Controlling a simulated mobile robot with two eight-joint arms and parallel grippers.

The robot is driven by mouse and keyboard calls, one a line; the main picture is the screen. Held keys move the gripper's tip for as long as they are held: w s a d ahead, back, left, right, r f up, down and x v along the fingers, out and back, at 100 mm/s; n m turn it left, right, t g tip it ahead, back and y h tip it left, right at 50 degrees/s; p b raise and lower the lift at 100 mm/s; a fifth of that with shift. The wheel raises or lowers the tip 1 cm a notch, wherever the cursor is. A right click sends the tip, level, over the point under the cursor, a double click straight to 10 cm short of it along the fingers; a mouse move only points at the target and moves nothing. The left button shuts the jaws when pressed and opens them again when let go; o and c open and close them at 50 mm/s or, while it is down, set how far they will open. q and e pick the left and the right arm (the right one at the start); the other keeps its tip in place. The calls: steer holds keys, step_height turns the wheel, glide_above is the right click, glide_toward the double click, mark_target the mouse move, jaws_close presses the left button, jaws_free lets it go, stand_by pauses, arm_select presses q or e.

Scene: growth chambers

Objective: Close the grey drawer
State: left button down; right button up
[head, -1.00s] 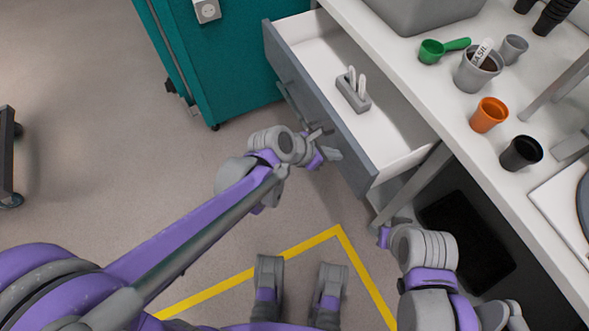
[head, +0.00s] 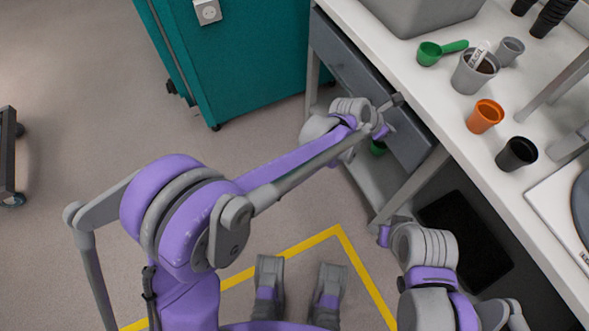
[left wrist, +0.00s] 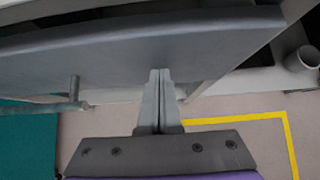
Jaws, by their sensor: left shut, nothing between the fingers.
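The grey drawer (head: 352,72) sits under the white bench top in the head view, its front close in line with the bench edge. Its white inside is out of sight. My left gripper (head: 394,102) is at the right part of the drawer front, shut and empty. In the left wrist view, the shut fingertips (left wrist: 160,75) are against or very near the drawer front (left wrist: 150,48); I cannot tell if they touch. The drawer handle (left wrist: 74,90) is left of the fingers. My right gripper (head: 385,236) is low beside the bench leg, its fingers unclear.
The bench top (head: 440,115) holds a grey bin (head: 420,12), a green scoop (head: 440,51), an orange pot (head: 485,116) and a black pot (head: 516,153). A teal cabinet (head: 240,60) stands left of the drawer.

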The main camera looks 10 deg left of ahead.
arm_select(q)
steer(key=shift+w+d, duration=0.6)
steer(key=shift+d, duration=0.3)
steer(key=shift+w+d, duration=0.1)
arm_select(e)
steer(key=shift+s+a+r, duration=0.1)
steer(key=shift+r, duration=0.15)
arm_select(q)
steer(key=shift+d+r, duration=0.1)
steer(key=shift+r, duration=0.05)
